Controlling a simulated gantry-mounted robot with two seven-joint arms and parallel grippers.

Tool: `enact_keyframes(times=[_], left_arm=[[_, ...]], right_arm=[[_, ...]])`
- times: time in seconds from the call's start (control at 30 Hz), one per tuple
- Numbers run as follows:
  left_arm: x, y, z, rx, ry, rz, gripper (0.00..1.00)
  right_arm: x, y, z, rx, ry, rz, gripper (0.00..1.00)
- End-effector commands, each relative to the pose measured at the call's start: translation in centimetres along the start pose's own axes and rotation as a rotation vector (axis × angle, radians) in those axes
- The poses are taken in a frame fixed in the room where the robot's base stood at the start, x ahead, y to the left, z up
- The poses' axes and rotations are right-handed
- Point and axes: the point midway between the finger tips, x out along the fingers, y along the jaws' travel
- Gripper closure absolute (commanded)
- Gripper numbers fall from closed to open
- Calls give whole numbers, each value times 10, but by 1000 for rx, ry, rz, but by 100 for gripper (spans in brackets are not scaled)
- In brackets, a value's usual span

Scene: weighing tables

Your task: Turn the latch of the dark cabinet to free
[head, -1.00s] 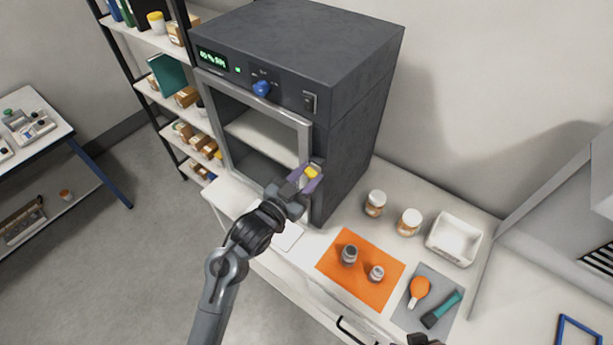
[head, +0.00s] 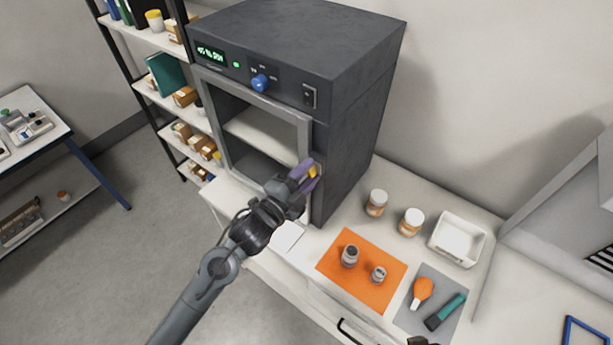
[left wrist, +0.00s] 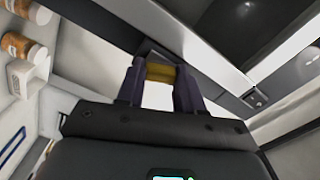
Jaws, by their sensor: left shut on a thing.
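The dark cabinet (head: 352,110) stands on the white bench with its grey-framed glass door (head: 304,142) on the front. The yellow latch (head: 313,172) is at the right side of the door frame, partly hidden by my fingers. My left gripper (head: 308,178) has its purple fingers on either side of the latch and is shut on it. In the left wrist view the yellow latch (left wrist: 160,72) sits between the two fingertips. A small dark piece at the bottom edge of the head view may be my right gripper (head: 418,341); its jaws cannot be made out.
An orange mat (head: 335,280) with two small jars lies right of the cabinet. A grey mat (head: 408,318) holds an orange-headed tool and a teal-handled one. Two lidded jars and a white tray (head: 480,252) stand behind. Shelving (head: 150,88) is at left.

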Motion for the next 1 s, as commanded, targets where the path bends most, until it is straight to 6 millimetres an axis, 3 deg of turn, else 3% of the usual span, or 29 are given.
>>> enact_keyframes(times=[0.5,1.0], left_arm=[[0,2,0,356,1,0,94],[0,1,0,429,0,1,94]], right_arm=[[18,-1,6,1,0,-1,57],[21,-1,7,1,0,-1,57]])
